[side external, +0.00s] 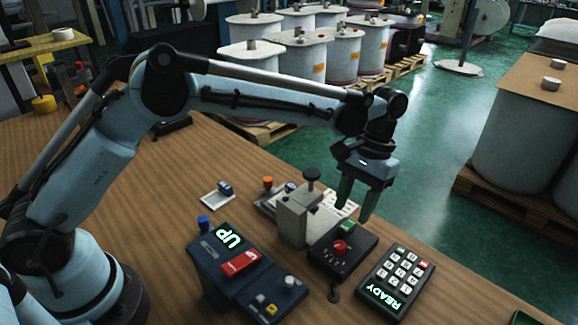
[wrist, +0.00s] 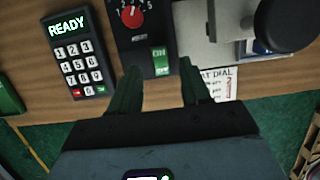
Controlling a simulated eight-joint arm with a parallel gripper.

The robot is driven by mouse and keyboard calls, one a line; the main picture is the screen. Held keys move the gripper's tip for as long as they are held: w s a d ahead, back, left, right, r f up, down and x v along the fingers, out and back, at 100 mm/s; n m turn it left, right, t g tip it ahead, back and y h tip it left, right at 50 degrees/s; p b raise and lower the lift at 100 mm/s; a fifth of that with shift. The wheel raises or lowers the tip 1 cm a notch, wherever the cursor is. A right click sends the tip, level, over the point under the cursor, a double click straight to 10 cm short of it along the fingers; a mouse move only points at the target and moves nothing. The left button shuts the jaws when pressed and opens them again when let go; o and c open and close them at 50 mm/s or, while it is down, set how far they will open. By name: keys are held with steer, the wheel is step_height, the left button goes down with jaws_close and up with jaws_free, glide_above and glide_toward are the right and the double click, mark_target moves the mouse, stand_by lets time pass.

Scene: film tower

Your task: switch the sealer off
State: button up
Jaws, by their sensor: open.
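The sealer is a grey metal press (side external: 296,218) with a black-knobbed plunger; beside it is a black control box (side external: 352,258). The box carries a red dial (side external: 340,247) and a green switch (side external: 347,227). In the wrist view, the green switch (wrist: 160,60) is marked ON and the red dial (wrist: 131,16) has numbers around it. My gripper (side external: 353,209) points down, open and empty, with its fingertips just above and behind the switch in the side view. In the wrist view, the switch lies between the two fingertips (wrist: 158,69); contact cannot be told.
A keypad reading READY (side external: 395,277) stands right of the box. A blue console reading UP (side external: 245,270) stands left. A small white tray (side external: 217,199) lies farther back. A printed card (wrist: 217,82) lies near the right finger. The table edge runs close behind my gripper.

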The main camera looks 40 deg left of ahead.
steer(key=v, duration=0.9)
steer(key=s+a+r+t+h, duration=0.1)
steer(key=s+a+r+t, duration=0.45)
steer(key=a, duration=0.45)
steer(key=s+a+f+t+y, duration=0.1)
steer(key=s+a+f+t, duration=0.4)
steer(key=s+a, duration=0.3)
steer(key=s+f, duration=0.1)
steer(key=s, duration=0.3)
steer(key=shift+a+f, duration=0.2)
steer(key=shift+a, duration=0.05)
stand_by(0.4)
